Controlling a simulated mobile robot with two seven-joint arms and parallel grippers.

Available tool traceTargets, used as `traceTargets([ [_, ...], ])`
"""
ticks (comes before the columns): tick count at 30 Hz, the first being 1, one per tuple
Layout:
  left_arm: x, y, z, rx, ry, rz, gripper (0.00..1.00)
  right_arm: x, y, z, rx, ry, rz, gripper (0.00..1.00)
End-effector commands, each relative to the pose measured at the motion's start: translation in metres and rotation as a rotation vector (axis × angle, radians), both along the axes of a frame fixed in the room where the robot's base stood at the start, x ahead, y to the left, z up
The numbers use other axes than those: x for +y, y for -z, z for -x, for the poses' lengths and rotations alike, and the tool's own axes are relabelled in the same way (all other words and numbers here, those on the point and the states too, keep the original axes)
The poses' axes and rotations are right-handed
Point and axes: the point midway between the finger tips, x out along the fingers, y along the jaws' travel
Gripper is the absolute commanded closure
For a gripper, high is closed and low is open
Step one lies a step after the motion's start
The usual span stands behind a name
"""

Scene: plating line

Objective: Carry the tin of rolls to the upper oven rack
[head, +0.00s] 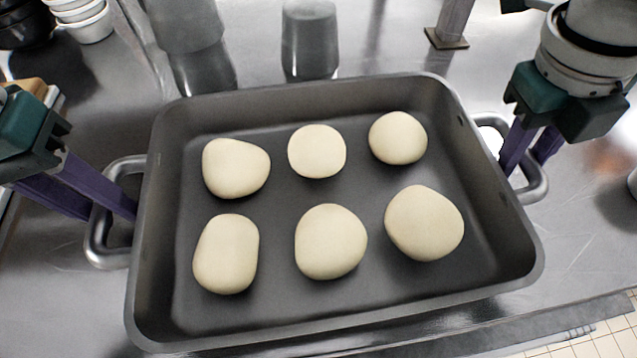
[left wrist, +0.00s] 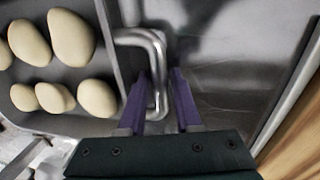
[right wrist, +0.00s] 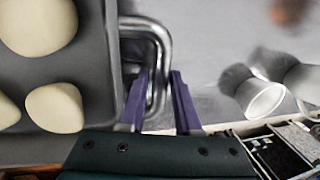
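The tin of rolls (head: 330,337) is a dark grey rectangular pan with several pale dough rolls (head: 331,241) in it. It looks level, over the steel counter; I cannot tell whether it touches it. The fingertips are partly hidden by the handles in the head view. The oven rack is not in view.
Metal containers (head: 309,40) stand close behind the tin. White stacked bowls (head: 85,22) are at the back left, and a post foot (head: 446,38) is at the back right. The counter's front edge and tiled floor (head: 606,338) show at the lower right.

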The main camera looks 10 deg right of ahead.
Motion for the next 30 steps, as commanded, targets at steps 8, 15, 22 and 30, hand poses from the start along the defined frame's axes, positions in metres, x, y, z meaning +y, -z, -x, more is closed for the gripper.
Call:
traceTargets([
  [8, 0.0002, -0.0003, -0.0002, 0.000, 0.000, 0.000, 1.00, -0.0001, -0.0002, -0.0001, 0.000, 0.000, 0.000, 1.00],
  [15, 0.0002, -0.0004, -0.0002, 0.000, 0.000, 0.000, 1.00, 0.0000, -0.0003, -0.0001, 0.000, 0.000, 0.000, 1.00],
  [22, 0.0002, -0.0005, -0.0002, -0.001, 0.000, 0.000, 1.00, -0.0001, -0.0003, -0.0001, 0.000, 0.000, 0.000, 1.00],
  [30, 0.0002, -0.0006, -0.0003, -0.001, 0.000, 0.000, 1.00, -0.0001, -0.0004, -0.0001, 0.000, 0.000, 0.000, 1.00],
])
